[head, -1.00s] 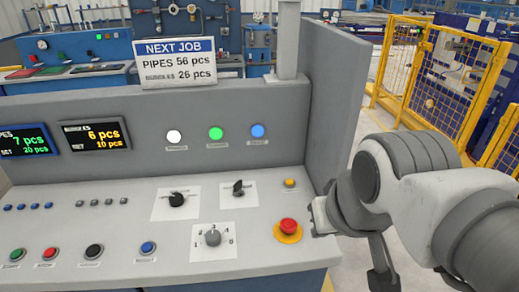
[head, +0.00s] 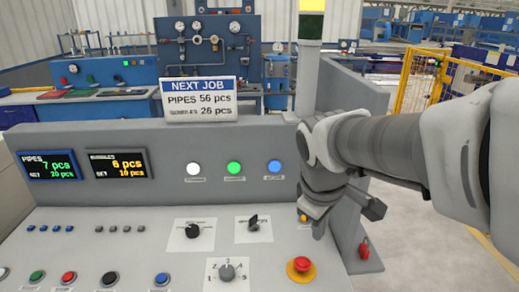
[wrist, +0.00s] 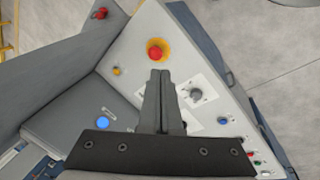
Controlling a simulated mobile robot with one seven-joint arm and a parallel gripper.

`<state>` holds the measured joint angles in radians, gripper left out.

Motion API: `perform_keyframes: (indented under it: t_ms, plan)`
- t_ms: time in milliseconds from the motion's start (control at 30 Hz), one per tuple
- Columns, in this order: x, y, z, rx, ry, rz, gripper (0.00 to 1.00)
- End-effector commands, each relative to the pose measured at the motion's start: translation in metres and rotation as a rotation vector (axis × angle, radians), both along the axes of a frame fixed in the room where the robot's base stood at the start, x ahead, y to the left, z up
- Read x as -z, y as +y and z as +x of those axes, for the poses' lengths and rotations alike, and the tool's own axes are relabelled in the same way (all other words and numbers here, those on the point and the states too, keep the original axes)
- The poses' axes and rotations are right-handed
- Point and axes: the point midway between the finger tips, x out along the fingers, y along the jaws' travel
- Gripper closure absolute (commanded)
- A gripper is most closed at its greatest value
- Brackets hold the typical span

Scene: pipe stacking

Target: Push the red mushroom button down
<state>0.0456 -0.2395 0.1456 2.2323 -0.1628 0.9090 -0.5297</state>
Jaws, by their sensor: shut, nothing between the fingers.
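The red mushroom button (head: 301,264) stands on a yellow round base at the right end of the sloped console panel (head: 130,255). It also shows in the wrist view (wrist: 155,53), just beyond my fingertips. My gripper (head: 318,232) points down above the panel, behind the button in the head view. In the wrist view my gripper (wrist: 160,73) has its two fingers together with nothing between them. The fingertips appear apart from the button; their exact height above the panel is hard to tell.
A small yellow button (wrist: 116,71) and rotary knobs (head: 227,271) sit near the red button. The console's side wall (head: 347,215) stands to the right, with a red part (head: 364,247) at its foot. Open floor lies farther right.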

Motion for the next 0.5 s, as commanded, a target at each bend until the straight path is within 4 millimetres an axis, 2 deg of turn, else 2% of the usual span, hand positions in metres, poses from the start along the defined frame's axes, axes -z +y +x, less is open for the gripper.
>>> perform_keyframes:
  t_ms: [100,300,500]
  plan:
    - [0.009,0.006,0.03,-0.186,0.095,-0.062,1.0]
    - [0.037,0.017,0.074,-0.503,0.232,-0.126,1.0]
    - [0.066,0.026,0.1,-0.728,0.318,-0.143,1.0]
